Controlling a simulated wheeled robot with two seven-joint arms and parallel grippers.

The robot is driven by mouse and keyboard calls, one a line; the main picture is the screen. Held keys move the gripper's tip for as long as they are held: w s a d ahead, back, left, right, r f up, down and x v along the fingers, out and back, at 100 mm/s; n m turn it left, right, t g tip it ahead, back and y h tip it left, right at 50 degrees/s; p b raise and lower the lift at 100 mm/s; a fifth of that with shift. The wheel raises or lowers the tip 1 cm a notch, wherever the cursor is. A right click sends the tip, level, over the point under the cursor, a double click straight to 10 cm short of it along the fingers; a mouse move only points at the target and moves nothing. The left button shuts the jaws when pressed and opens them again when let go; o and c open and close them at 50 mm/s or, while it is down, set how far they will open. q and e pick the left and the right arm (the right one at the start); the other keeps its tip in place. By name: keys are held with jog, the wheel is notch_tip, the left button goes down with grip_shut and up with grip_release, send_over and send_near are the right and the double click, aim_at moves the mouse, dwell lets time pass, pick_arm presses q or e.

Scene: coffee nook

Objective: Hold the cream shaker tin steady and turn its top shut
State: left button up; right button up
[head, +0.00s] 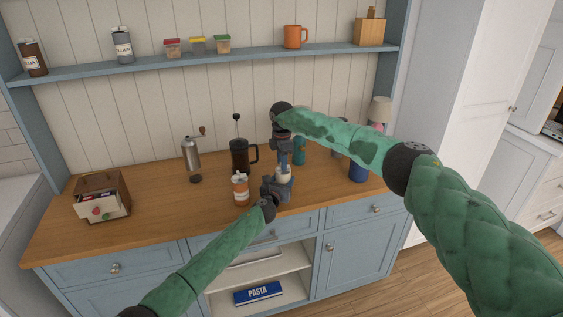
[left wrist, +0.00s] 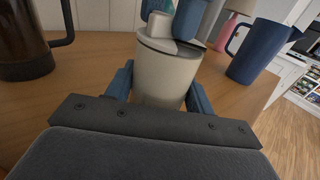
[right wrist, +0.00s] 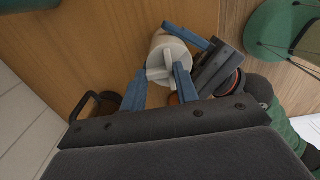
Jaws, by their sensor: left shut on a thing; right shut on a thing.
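The cream shaker tin (head: 284,170) stands upright on the wooden counter. In the left wrist view the tin (left wrist: 165,75) sits between the fingers of my left gripper (left wrist: 160,88), which is shut on its body from the front. My right gripper (head: 284,160) comes down from above. In the right wrist view its fingers (right wrist: 160,85) are shut on the raised cross-shaped grip of the tin's top (right wrist: 167,68). In the left wrist view the top seems to sit on the tin with a dark line beneath its rim; I cannot tell how far it is turned.
A grinder (head: 191,158) and a wooden box (head: 102,197) are farther left.

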pick_arm(q)
jog(key=shift+f, duration=0.1)
pick_arm(e)
jog(key=shift+m, duration=0.6)
jog(key=o, duration=1)
notch_tip(320, 180, up, 12)
pick_arm(q)
jog(key=o, duration=1.1)
jog(key=shift+o, duration=0.2)
pick_arm(e)
jog(key=shift+w, duration=0.1)
pick_arm(q)
jog(key=shift+s, duration=0.1)
